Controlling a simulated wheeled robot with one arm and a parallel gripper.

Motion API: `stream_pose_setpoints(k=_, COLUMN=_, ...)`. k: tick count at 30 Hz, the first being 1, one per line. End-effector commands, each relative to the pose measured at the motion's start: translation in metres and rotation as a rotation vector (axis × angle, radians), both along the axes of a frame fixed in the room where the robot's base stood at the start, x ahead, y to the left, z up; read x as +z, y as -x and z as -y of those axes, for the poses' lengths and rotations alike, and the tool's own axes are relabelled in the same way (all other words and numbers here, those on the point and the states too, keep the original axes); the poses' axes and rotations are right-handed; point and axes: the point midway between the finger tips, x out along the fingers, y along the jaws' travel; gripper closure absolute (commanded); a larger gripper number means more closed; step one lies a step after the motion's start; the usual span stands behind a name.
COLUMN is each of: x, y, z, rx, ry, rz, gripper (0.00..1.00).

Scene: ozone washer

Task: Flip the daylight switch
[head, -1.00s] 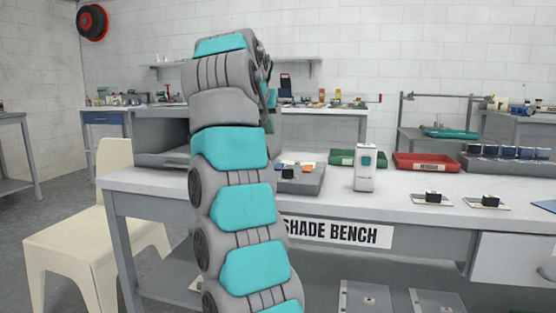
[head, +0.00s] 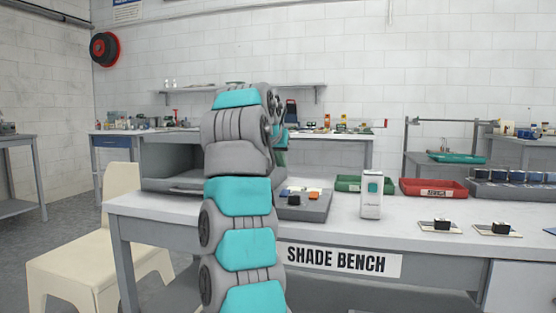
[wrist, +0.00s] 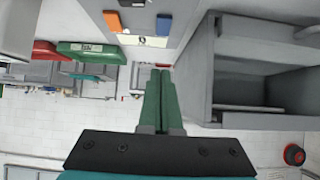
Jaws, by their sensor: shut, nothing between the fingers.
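My gripper (wrist: 160,72) shows in the wrist view as two green fingers pressed together, with nothing between them. In the head view it is mostly hidden behind my arm. I cannot make out a switch marked daylight. A grey open-fronted booth (head: 168,158) stands on the bench left of my arm; in the wrist view it is the grey box (wrist: 262,28) right of my fingers. A grey tray (head: 312,212) beside it holds small black, orange and blue blocks.
A cream chair (head: 100,240) stands at left.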

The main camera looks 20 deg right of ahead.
Motion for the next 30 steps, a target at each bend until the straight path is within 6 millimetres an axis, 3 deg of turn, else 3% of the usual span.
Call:
stream_pose_setpoints(k=11, x=-0.037, y=-0.039, z=0.025, rx=0.001, ry=0.001, rz=-0.007, gripper=1.00)
stream_pose_setpoints(k=21, x=-0.064, y=-0.042, z=0.026, rx=0.002, ry=0.002, rz=-0.003, gripper=1.00)
stream_pose_setpoints(k=30, x=-0.074, y=-0.042, z=0.028, rx=0.000, ry=0.001, rz=-0.002, gripper=1.00)
